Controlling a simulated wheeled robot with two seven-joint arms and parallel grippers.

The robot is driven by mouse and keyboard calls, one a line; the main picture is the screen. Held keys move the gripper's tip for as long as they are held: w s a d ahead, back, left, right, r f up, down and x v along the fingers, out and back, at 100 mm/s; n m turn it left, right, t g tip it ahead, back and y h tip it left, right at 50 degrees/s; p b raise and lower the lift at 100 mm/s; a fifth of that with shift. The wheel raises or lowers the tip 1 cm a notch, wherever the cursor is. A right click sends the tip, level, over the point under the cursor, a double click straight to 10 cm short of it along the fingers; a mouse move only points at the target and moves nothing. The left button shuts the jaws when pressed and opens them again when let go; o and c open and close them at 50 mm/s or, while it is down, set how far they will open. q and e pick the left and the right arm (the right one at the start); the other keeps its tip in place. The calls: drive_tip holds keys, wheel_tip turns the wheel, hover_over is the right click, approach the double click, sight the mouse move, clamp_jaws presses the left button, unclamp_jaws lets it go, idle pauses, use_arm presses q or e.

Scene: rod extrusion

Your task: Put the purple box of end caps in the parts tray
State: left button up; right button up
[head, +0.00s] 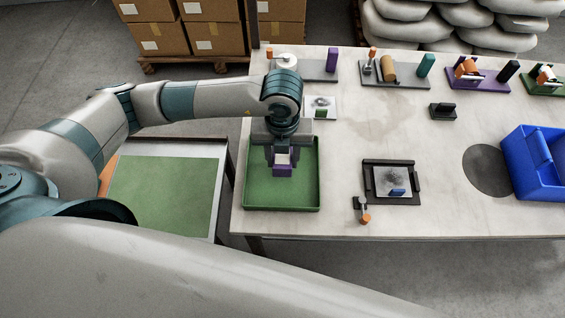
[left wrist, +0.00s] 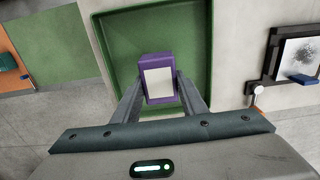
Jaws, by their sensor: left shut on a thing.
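The purple box of end caps (head: 282,170) has a pale label on its top face. My left gripper (head: 282,158) is shut on it and holds it over the green parts tray (head: 255,206). In the left wrist view the box (left wrist: 158,80) sits between the two fingers (left wrist: 160,95), with the green tray (left wrist: 200,14) behind it. I cannot tell whether the box touches the tray floor. No other thing shows inside the tray. My right gripper is not in view.
A black frame with a picture card (head: 371,189) and a small orange-tipped tool (head: 364,212) lie right of the tray. A blue bin (head: 540,185) stands at the right. Fixtures with coloured blocks line the back. A green-topped side table (head: 165,190) is at left.

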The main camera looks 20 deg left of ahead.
sight(282, 166)
use_arm(q)
drive_tip(key=shift+f+p, duration=0.85)
drive_tip(key=shift+f, duration=1.15)
drive_tip(key=shift+f, duration=0.2)
drive_tip(key=o, duration=1.1)
drive_tip(key=shift+r, duration=0.2)
